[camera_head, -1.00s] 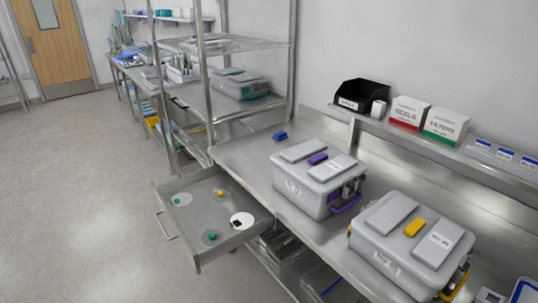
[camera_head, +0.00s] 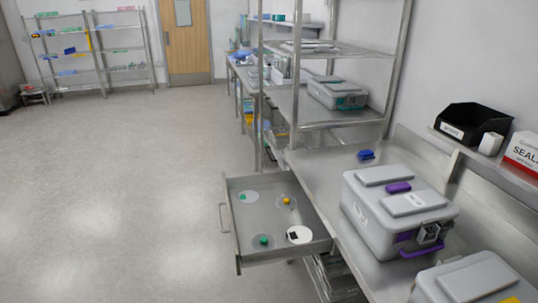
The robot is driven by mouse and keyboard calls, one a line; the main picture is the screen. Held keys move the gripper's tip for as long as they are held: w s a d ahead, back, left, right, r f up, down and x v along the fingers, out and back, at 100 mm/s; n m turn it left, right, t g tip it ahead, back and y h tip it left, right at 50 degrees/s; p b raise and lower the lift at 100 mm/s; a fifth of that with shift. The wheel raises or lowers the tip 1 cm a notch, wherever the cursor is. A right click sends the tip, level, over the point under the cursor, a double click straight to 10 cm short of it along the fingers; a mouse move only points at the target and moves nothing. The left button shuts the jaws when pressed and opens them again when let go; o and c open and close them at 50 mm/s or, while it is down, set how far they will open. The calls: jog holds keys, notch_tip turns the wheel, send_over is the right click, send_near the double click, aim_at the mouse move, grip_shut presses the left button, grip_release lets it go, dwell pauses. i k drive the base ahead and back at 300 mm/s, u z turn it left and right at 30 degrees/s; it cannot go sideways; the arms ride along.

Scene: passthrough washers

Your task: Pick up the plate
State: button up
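An open metal drawer (camera_head: 235,178) sticks out to the left from under the steel counter. Several flat round discs lie in it, apart from each other. A white disc (camera_head: 303,239) with a black square is at the near right. A pale disc (camera_head: 253,193) with a green square is at the far left. A greyish disc (camera_head: 281,207) has a yellow piece on it. Another greyish disc (camera_head: 257,247) has a green piece. I cannot tell which of them is the plate. My gripper is not in view.
The steel counter (camera_head: 318,168) holds a grey case with purple parts (camera_head: 365,205), a second grey case (camera_head: 455,285) and a small blue object (camera_head: 366,154). A metal shelf rack (camera_head: 297,80) stands behind the drawer. The floor (camera_head: 120,190) on the left is clear.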

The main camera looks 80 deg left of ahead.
aim_at(261, 241)
jog(key=u, duration=2.35)
